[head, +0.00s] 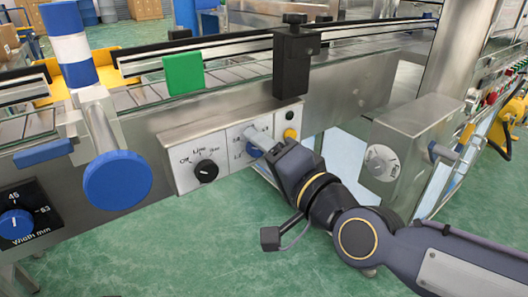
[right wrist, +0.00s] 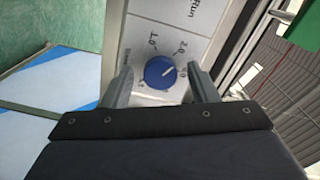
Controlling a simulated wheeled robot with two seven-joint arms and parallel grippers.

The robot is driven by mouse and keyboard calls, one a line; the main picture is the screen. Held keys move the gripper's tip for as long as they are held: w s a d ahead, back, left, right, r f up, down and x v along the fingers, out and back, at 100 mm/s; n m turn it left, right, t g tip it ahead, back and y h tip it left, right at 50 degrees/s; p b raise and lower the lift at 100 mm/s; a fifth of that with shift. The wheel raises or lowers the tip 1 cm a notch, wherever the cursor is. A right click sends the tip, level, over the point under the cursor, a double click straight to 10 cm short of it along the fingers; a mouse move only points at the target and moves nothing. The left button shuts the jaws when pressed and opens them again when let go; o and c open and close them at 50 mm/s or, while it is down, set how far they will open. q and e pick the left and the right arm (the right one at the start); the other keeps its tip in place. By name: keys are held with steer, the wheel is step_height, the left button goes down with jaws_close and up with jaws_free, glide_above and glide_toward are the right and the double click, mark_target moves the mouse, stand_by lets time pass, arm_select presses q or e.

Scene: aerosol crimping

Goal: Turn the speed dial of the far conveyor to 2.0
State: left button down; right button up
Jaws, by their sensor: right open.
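The blue speed dial (right wrist: 160,72) sits on a pale panel in the right wrist view, with printed numbers around it, including 1.0 and 2.0. Its white mark points up and right in that view, towards the side of the 2.0; I cannot tell the exact reading. My right gripper (right wrist: 159,70) is open, with one finger on each side of the dial; I cannot tell whether either touches it. In the head view my right gripper (head: 259,144) is at the control panel (head: 183,178) and mostly hides the dial. My left gripper is not in view.
A black selector knob (head: 206,171) is left of my right gripper, and a black button (head: 290,115) is above right. A large blue knob (head: 118,180) juts out at left. A grey box with a round dial (head: 381,162) stands right of my gripper. Green floor lies below.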

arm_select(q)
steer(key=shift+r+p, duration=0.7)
arm_select(e)
steer(key=v, duration=0.7)
steer(key=shift+s+d, duration=0.25)
steer(key=shift+s, duration=0.05)
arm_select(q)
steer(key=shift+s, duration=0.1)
